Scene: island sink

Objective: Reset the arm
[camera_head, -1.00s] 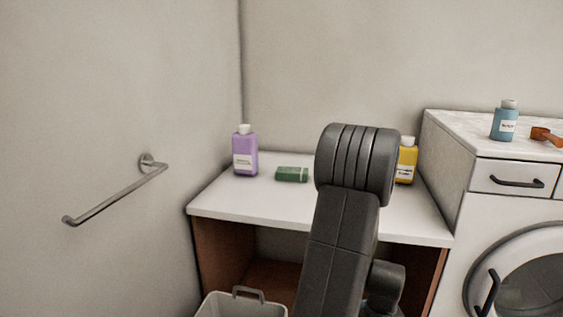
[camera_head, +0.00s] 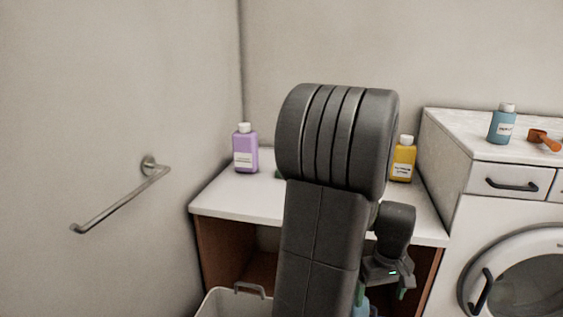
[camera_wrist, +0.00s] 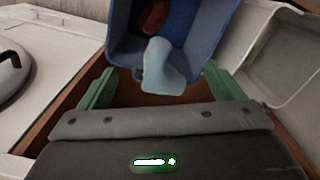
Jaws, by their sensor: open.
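My arm rises in the middle of the head view, and my gripper (camera_head: 382,288) hangs low to its right, partly hidden by the arm. In the wrist view my gripper (camera_wrist: 160,72) is open, with its two green fingers spread apart. Beyond the fingers is a blue container (camera_wrist: 122,45) holding a pale blue item (camera_wrist: 163,72) and a reddish-brown item (camera_wrist: 154,15). The pale blue item shows between the fingers, but neither finger visibly touches it.
A purple bottle (camera_head: 245,150) and a yellow bottle (camera_head: 402,160) stand on the white counter (camera_head: 235,203). A grey bin (camera_head: 225,303) stands below at front left. A towel bar (camera_head: 120,205) juts from the left wall. A washer (camera_head: 515,280) is at right.

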